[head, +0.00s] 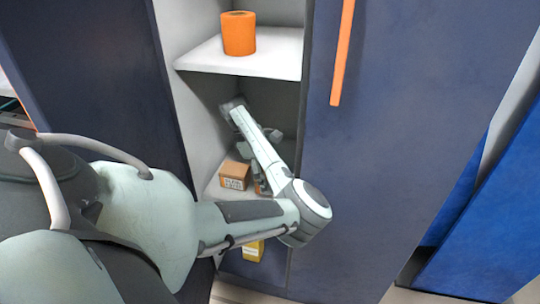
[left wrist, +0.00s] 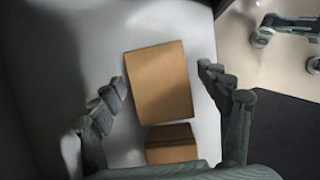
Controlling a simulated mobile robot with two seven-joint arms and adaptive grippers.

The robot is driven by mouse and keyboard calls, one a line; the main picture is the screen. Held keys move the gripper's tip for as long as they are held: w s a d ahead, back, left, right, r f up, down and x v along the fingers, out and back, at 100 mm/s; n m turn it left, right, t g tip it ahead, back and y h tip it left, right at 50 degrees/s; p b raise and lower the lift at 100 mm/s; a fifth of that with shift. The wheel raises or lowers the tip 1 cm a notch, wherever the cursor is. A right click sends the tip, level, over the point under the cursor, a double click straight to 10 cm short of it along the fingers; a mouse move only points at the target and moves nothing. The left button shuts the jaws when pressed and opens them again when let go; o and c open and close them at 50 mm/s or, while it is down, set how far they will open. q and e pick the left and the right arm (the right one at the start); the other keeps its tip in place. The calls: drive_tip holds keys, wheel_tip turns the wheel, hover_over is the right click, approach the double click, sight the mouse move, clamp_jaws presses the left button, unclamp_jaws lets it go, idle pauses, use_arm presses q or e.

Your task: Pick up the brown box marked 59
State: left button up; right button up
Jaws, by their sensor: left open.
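Two brown boxes sit on the lower shelf of the cabinet. In the head view, one brown box (head: 235,175) shows a white label too small to read; the other is mostly hidden behind my left arm. In the left wrist view, a larger-looking brown box (left wrist: 157,82) lies between the fingers of my left gripper (left wrist: 163,76). A second brown box (left wrist: 171,145) is just below it in the picture, nearer the palm. The gripper is open, with gaps beside the box. I cannot tell which box is marked 59. My right gripper is out of view.
An orange cylinder (head: 238,33) stands on the upper shelf (head: 275,60). A yellow item (head: 253,250) is below the boxes' shelf. A dark blue door panel (head: 400,140) with an orange handle (head: 342,50) is at the right of the opening; the side wall is close on the left.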

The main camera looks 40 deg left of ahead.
use_arm(q)
drive_tip(key=c, duration=1.3)
drive_tip(key=shift+c, duration=0.2)
drive_tip(key=shift+w+r, duration=0.1)
drive_tip(key=shift+r, duration=0.05)
